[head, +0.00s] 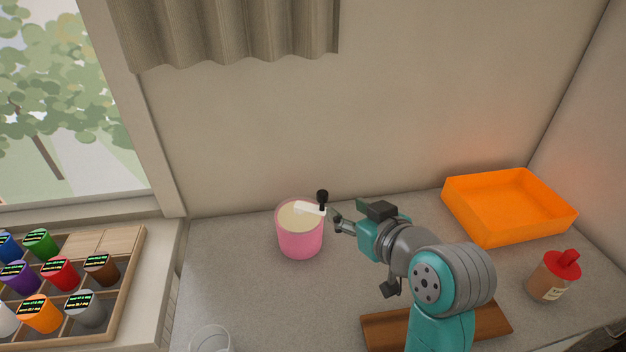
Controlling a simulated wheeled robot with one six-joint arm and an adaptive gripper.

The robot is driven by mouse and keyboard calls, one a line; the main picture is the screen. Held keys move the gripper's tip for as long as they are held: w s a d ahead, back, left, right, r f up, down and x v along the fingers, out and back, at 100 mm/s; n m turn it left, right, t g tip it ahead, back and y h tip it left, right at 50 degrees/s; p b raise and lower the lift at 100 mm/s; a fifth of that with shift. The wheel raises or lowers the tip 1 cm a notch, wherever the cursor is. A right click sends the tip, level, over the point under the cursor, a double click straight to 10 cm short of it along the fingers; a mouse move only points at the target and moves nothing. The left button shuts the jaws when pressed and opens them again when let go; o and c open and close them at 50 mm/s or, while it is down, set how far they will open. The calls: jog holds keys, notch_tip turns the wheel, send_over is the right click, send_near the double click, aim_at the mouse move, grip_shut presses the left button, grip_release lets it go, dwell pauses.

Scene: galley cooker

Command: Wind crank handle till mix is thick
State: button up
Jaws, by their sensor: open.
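A pink tub (299,239) stands upright on the grey counter near the back wall. A pale cream mix (294,217) shows inside it; its thickness cannot be told. A white crank arm (311,209) lies across the tub's top, with a black crank handle (322,197) standing up at its right end. My gripper (337,221) is open just to the right of the tub, with its fingertips close to the handle and a little below its knob. I cannot tell whether they touch the crank. The inside of the gripper is partly hidden by its own body.
An orange tray (509,230) sits at the back right. A brown bottle with a red cap (550,280) stands at the right. A wooden board (490,318) lies partly behind my arm. A clear glass (211,340) is at the front. A compartment rack (127,262) with several coloured jars is at the left.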

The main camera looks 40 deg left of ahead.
aim_at(324, 195)
jog(key=x, duration=1.1)
jog(key=shift+a+r, duration=0.2)
jog(key=shift+a, duration=0.1)
grip_shut()
